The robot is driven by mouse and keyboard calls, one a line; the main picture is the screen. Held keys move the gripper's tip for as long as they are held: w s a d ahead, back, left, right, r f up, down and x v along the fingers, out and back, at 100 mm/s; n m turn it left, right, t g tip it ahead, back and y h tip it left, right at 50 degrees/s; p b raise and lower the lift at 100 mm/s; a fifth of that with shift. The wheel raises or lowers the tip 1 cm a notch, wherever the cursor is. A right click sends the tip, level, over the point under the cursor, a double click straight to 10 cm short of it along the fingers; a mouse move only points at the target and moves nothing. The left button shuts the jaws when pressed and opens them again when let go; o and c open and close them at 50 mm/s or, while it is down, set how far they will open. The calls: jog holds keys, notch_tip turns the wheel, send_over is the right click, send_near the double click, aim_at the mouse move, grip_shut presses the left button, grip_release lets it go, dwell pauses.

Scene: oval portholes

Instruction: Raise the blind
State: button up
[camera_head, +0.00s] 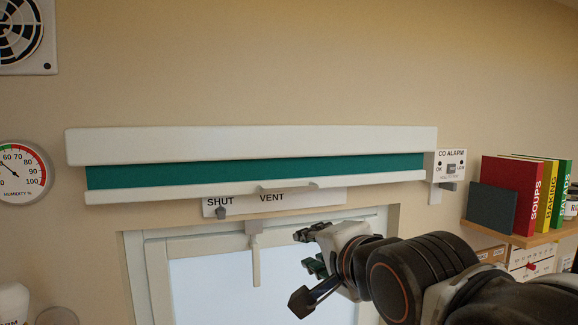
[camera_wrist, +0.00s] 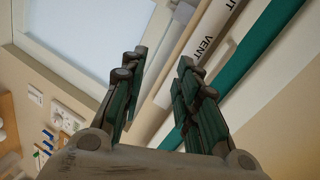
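The blind has a long white head box (camera_head: 250,145) on the wall, a narrow strip of green fabric (camera_head: 250,171) below it, and a white bottom rail (camera_head: 150,195) with a small tab (camera_head: 290,187) near its middle. The rail hangs above the window, partly over the SHUT/VENT plate. The green fabric crosses the upper right of the wrist view (camera_wrist: 265,45). My gripper (camera_head: 308,264) is below and slightly right of the tab, apart from the rail. In the wrist view its two fingers (camera_wrist: 160,64) are spread with nothing between them.
The SHUT/VENT plate (camera_head: 240,206) has a grey slider at SHUT, with a hanging window handle (camera_head: 256,258) below. A CO alarm (camera_head: 451,165) sits right of the blind. Books (camera_head: 510,195) stand on a shelf at right. A humidity dial (camera_head: 20,172) is at left.

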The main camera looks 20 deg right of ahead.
aim_at(290, 190)
notch_tip(290, 190, up, 10)
jog(key=m+t+p, duration=0.1)
jog(key=m+p, duration=0.2)
jog(key=p, duration=0.1)
jog(key=x, duration=0.7)
jog(key=p+x, duration=0.1)
jog(key=x, duration=0.6)
jog(key=shift+w+a+f, duration=0.1)
jog(key=shift+a+f, duration=0.05)
jog(key=shift+a, duration=0.1)
jog(key=shift+c, duration=0.3)
jog(key=shift+p, duration=0.3)
grip_shut()
